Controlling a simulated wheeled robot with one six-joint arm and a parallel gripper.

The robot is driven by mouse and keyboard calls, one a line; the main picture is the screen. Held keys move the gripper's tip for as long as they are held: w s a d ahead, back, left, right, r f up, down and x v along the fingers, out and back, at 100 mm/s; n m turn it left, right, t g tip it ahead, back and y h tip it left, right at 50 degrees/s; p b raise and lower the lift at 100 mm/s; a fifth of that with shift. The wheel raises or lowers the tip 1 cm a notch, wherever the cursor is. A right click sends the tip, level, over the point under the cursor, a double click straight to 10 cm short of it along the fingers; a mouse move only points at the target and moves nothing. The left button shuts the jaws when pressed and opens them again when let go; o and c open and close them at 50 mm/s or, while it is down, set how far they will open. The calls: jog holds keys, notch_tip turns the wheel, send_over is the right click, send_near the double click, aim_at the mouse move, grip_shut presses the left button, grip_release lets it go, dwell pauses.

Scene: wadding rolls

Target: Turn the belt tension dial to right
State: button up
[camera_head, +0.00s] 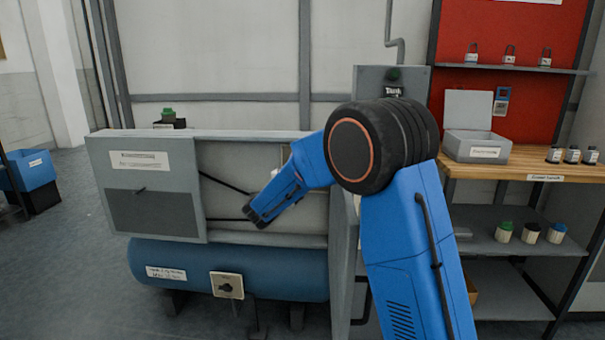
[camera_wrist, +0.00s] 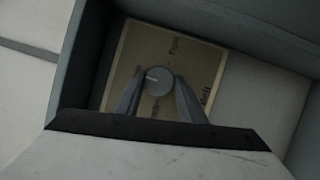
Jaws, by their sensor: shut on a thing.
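The belt tension dial (camera_wrist: 159,82) is a round grey knob with a pale pointer mark, on a tan label plate (camera_wrist: 122,62) in the wrist view. The mark points to the left of the picture. The plate has lettering above and at lower right, where a finger partly covers it; I cannot read it surely. My gripper (camera_wrist: 160,78) has one finger on each side of the dial and is shut on it. In the head view, my blue arm reaches into the open part of a grey machine housing (camera_head: 262,135), and the arm hides the dial.
The plate sits in a recess with grey walls (camera_wrist: 85,65). Below the housing is a blue tank (camera_head: 190,262) with a switch box (camera_head: 227,285). At right, a wooden bench (camera_head: 550,165) holds a grey box (camera_head: 478,145) and small jars.

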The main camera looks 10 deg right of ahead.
dwell(0.3)
jog(key=o, duration=1)
jog(key=shift+o, duration=0.2)
jog(key=shift+a, duration=0.1)
jog(key=v, duration=1.7)
jog(key=shift+s+f, duration=0.15)
jog(key=shift+s, duration=0.1)
